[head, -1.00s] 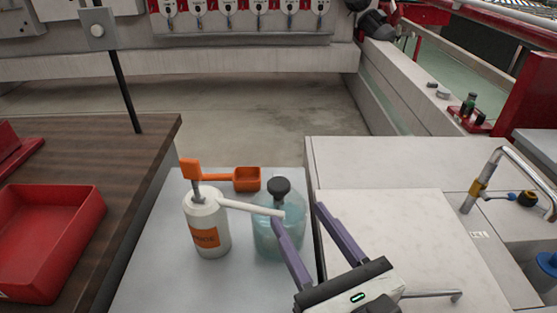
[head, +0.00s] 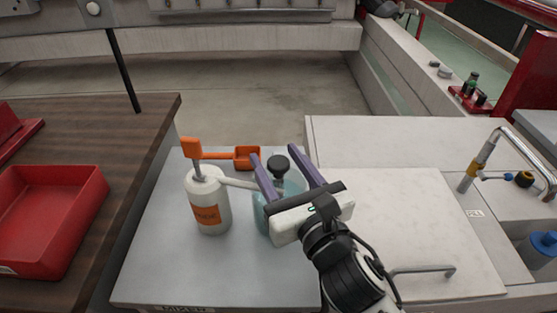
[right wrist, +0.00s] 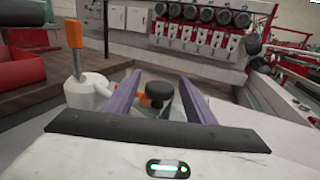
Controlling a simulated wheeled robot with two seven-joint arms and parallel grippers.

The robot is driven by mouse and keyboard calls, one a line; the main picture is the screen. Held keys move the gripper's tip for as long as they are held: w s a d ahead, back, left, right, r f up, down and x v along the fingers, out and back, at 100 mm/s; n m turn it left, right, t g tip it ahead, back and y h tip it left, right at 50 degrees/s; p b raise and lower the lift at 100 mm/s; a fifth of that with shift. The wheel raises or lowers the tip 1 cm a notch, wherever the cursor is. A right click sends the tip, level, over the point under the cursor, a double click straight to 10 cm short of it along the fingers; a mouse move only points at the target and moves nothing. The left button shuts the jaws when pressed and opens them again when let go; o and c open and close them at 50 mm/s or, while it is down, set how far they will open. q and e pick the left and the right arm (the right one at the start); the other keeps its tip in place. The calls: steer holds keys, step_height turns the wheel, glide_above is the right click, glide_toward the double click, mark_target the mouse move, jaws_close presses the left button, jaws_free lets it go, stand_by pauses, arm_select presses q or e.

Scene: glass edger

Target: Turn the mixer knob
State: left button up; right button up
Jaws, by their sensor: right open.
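The black mixer knob (head: 278,164) tops a bluish clear container (head: 259,216) on a light grey bench top. My right gripper (head: 281,153) is open, with its two purple fingers reaching forward over the container. In the head view the knob shows between the fingers. In the right wrist view the knob (right wrist: 157,92) stands between the fingers (right wrist: 160,74), nearer the left one, with a gap on each side. The gripper body hides much of the container. My left gripper is not in view.
A white pump bottle (head: 208,207) with an orange label stands just left of the container, its spout reaching towards it. An orange scoop (head: 247,158) lies behind. A red tray (head: 50,215) sits on the wooden table at left. A tap (head: 478,162) stands at right.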

steer(key=c, duration=1)
steer(key=shift+r, duration=0.1)
